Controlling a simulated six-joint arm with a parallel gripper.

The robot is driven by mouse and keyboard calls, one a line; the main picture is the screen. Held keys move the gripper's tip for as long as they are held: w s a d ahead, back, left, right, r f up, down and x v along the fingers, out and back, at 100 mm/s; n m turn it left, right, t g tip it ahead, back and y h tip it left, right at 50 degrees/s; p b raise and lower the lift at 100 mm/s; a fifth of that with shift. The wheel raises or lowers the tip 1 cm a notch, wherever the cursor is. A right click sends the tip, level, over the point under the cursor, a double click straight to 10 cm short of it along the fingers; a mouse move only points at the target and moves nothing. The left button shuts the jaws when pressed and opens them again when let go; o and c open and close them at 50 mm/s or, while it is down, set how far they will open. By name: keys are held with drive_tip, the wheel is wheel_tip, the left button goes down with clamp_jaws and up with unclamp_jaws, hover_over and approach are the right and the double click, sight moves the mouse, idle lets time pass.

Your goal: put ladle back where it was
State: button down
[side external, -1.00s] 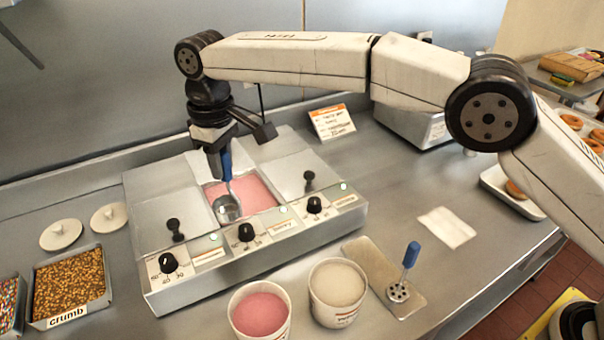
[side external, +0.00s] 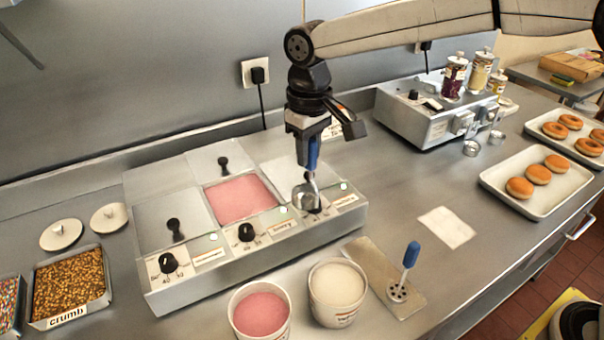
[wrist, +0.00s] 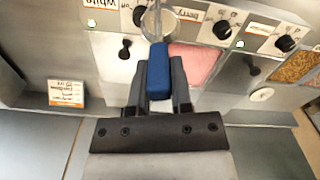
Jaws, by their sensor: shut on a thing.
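My gripper (side external: 309,135) is shut on the blue handle of a ladle (side external: 311,155), which hangs upright. The ladle's metal bowl (side external: 305,197) is in the air over the right front of the glaze warmer (side external: 285,238), in front of a control knob. In the wrist view the blue handle (wrist: 158,72) sits between both fingers (wrist: 158,95). Pink glaze (side external: 240,198) fills the open middle well. The left and right wells have lids.
Two tubs, one pink (side external: 260,312) and one white (side external: 337,290), stand before the warmer. A crumb tray (side external: 70,287) and two round lids are left. Donut trays (side external: 537,178) and a machine with jars (side external: 430,115) are right. A paper napkin (side external: 447,227) lies on clear counter.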

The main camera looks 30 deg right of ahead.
drive_tip(key=s+d+f+m, duration=0.2)
drive_tip(key=s+d+m, duration=0.1)
drive_tip(key=s+d, duration=0.6)
drive_tip(key=shift+d+f, duration=0.15)
drive_tip(key=shift+d, duration=0.05)
wheel_tip(320, 180, down, 10)
idle(0.9)
drive_tip(key=shift+f, duration=0.1)
drive_tip(key=c, duration=0.5)
unclamp_jaws()
drive_tip(key=shift+c, duration=0.2)
wheel_tip(320, 180, up, 12)
idle(0.3)
